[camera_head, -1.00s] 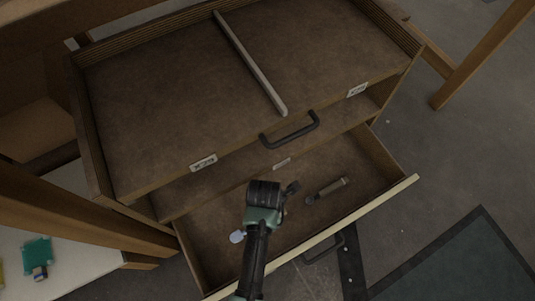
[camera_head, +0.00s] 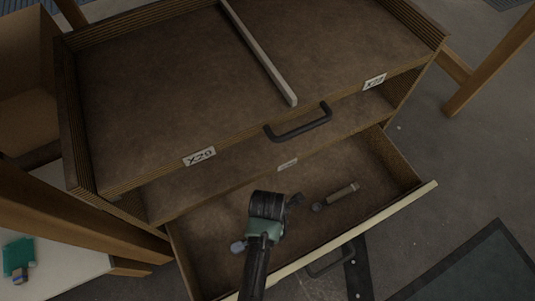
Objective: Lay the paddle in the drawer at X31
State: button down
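The lower drawer (camera_head: 385,165) is pulled open below the wider upper drawer. A small label (camera_head: 287,165) shows above its interior, too small to read. A short tool with a light wooden handle and a dark rounded end, perhaps the paddle (camera_head: 341,195), lies on the drawer floor, right of my arm.
The open upper drawer, marked X29 (camera_head: 199,157) at its left, is empty apart from a divider bar (camera_head: 258,52). Its black handle (camera_head: 299,124) juts over the lower drawer. A teal item (camera_head: 18,258) lies on a pale surface at the lower left.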

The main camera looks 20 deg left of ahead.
jog(key=shift+f, duration=0.55)
dwell(0.9)
jog(key=shift+r+p, duration=0.1)
jog(key=shift+p, duration=0.2)
dwell(0.7)
grip_release()
dwell(0.7)
dwell(0.4)
jog(key=shift+r+p, duration=4)
jog(key=shift+p, duration=0.65)
